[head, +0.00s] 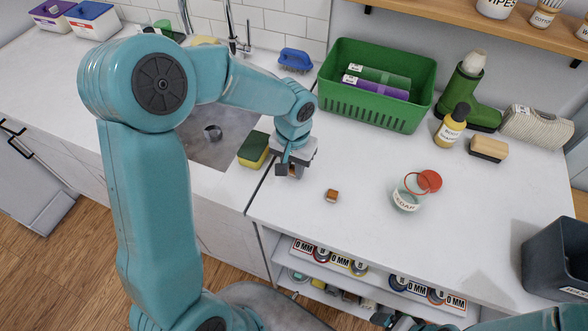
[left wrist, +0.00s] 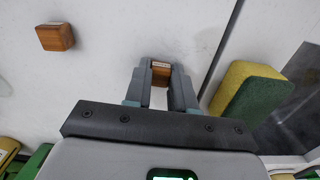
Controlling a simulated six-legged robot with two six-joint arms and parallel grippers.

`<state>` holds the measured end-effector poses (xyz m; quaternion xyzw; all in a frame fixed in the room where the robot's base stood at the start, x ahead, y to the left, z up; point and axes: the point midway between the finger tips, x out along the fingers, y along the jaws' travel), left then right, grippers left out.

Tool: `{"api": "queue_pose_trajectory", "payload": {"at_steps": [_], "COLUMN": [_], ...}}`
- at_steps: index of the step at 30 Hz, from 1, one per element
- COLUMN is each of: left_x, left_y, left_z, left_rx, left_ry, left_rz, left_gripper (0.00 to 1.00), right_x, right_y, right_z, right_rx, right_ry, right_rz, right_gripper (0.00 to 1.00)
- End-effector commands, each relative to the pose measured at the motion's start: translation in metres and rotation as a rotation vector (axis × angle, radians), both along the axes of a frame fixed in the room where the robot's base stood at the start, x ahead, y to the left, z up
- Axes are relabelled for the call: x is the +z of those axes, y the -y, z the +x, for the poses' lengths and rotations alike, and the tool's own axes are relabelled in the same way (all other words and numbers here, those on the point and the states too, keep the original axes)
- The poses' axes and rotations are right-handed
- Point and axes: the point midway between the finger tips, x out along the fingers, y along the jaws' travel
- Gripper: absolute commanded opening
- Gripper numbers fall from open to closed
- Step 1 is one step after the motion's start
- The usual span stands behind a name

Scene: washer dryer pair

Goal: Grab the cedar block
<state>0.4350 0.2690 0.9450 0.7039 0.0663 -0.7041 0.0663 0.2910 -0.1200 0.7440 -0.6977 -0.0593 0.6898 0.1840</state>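One small brown cedar block (head: 332,196) with a pale label lies on the white counter, right of my left gripper (head: 289,171). It shows at upper left in the left wrist view (left wrist: 55,37). A second small brown block (left wrist: 160,73) with a pale label sits between my left fingertips (left wrist: 160,77) in that view. The fingers look closed on its sides. Whether it is lifted off the counter I cannot tell. A clear jar (head: 406,199) labelled CEDAR stands further right. My right gripper is not seen.
A yellow-green sponge (head: 253,150) lies just left of my gripper, by a seam in the counter. A green basket (head: 377,85) stands behind. A red lid (head: 429,181), an amber bottle (head: 451,126) and a brush (head: 488,148) are right. The front counter is clear.

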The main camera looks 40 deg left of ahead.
Motion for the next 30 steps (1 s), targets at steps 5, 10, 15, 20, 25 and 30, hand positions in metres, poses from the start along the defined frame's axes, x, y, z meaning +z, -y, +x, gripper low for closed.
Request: {"api": "queue_pose_trajectory", "payload": {"at_steps": [5,10,15,20,25,30], "left_x": [0.000,0.000,0.005,0.024,0.067,0.122], "left_y": [0.000,0.000,0.000,0.000,0.000,0.000], "left_z": [0.000,0.000,0.001,0.001,0.002,0.001], "left_rx": [0.000,0.000,0.001,0.001,0.000,0.000], "left_ry": [0.000,0.000,0.002,0.006,0.009,0.008], "left_rz": [0.000,0.000,0.000,0.001,0.000,-0.001], "left_gripper": [0.00,0.00,0.00,0.00,0.00,0.00], "right_x": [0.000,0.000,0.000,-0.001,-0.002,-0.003], "right_y": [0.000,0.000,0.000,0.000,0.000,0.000], "right_z": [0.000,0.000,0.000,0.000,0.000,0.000], "right_rx": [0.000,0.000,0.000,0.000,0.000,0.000], "right_ry": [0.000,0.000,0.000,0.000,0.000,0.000], "right_rz": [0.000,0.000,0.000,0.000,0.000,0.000], "right_gripper": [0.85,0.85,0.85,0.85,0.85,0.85]}}
